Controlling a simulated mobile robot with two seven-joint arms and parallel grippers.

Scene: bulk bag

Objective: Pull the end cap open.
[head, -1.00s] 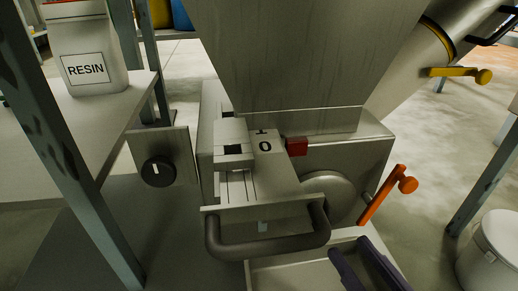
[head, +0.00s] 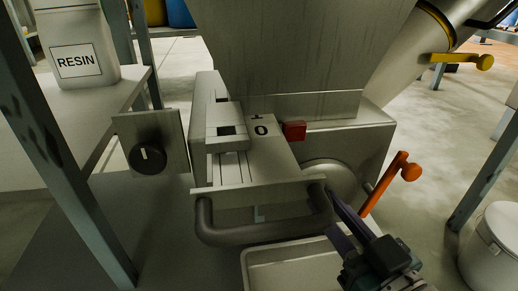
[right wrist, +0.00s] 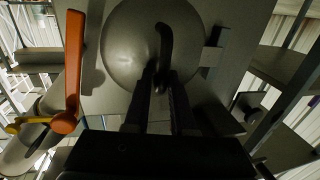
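The end cap (head: 330,179) is a round grey disc on the front of the metal housing, partly hidden in the head view by the drawer's front plate and handle. In the right wrist view the cap (right wrist: 125,45) fills the upper middle, with a dark curved handle (right wrist: 166,38) on it. My right gripper (right wrist: 160,82) points at the cap. Its two fingers are apart, one on each side of the handle's lower end, with no clear contact visible. In the head view the right gripper (head: 338,205) reaches up from the lower right. My left gripper is not in view.
An orange lever (head: 388,185) stands right of the cap. A drawer with a thick bar handle (head: 260,235) juts out at left. A pale tray (head: 285,255) lies below. A dial panel (head: 150,143) and a red block (head: 294,131) are nearby.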

